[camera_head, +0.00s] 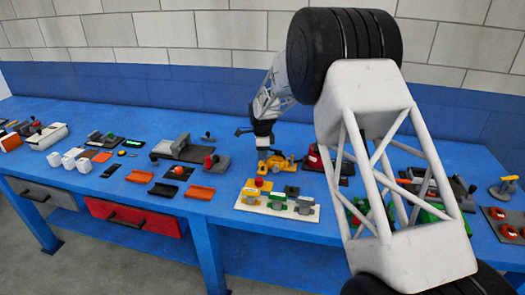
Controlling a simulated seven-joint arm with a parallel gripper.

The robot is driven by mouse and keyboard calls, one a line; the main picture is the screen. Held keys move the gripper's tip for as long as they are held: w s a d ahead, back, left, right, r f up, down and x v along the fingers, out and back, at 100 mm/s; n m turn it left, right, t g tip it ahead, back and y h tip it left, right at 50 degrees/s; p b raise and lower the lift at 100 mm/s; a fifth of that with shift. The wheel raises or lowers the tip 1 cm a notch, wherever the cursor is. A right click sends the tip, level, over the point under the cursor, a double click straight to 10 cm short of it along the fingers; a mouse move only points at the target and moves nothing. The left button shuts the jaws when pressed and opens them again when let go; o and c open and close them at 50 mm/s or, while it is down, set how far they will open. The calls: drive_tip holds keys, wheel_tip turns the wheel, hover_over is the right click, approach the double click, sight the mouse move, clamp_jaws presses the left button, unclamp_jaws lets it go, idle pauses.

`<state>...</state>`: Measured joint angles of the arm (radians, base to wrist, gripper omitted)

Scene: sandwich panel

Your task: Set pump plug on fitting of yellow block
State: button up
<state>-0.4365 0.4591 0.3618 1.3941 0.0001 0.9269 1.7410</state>
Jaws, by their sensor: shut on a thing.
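My gripper (263,148) points down over the middle of the table. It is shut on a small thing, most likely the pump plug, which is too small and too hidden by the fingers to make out. A yellow piece with a lever-like shape (281,161) lies directly under and beside the fingertips; I cannot tell if they touch it. The yellow block (250,196) stands at the left end of a white plate (275,212), in front of my gripper and slightly left. A small red-orange knob (259,182) shows at its top. Its fitting is not clear.
Grey and green blocks (304,205) share the white plate. A red device (314,158) stands right of my gripper. A grey vise-like fixture (185,150) and orange trays (200,192) lie left. My arm hides much of the table's right side.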

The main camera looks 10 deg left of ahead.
drive_tip(key=shift+f, duration=1.5)
drive_tip(key=shift+f, duration=1.55)
idle(1.8)
idle(0.3)
drive_tip(key=o, duration=1.4)
drive_tip(key=shift+r, duration=0.1)
drive_tip(key=shift+r, duration=3.6)
